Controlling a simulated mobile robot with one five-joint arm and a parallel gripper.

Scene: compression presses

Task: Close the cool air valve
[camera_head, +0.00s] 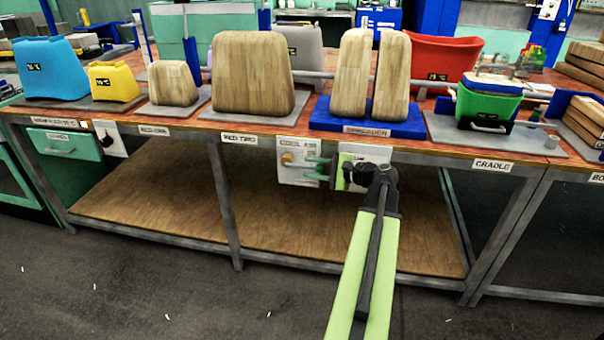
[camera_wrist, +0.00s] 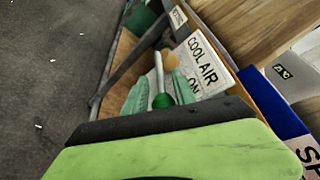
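The cool air valve is on a white panel (camera_head: 298,178) labelled COOL AIR under the table's front edge. Its brass-coloured part (camera_head: 287,159) shows left of my gripper in the head view. In the wrist view the COOL AIR panel (camera_wrist: 207,68) also shows the word ON. In the wrist view the fingers (camera_wrist: 157,88) lie either side of the stem and ball. Contact cannot be told.
Another white panel (camera_head: 372,151) is partly hidden behind my gripper. The tabletop above holds wooden blocks (camera_head: 250,75), a blue SPREADER stand (camera_head: 368,127) and a green tub (camera_head: 487,107). A table leg (camera_head: 224,205) stands left of the valve. The lower shelf (camera_head: 290,225) is bare.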

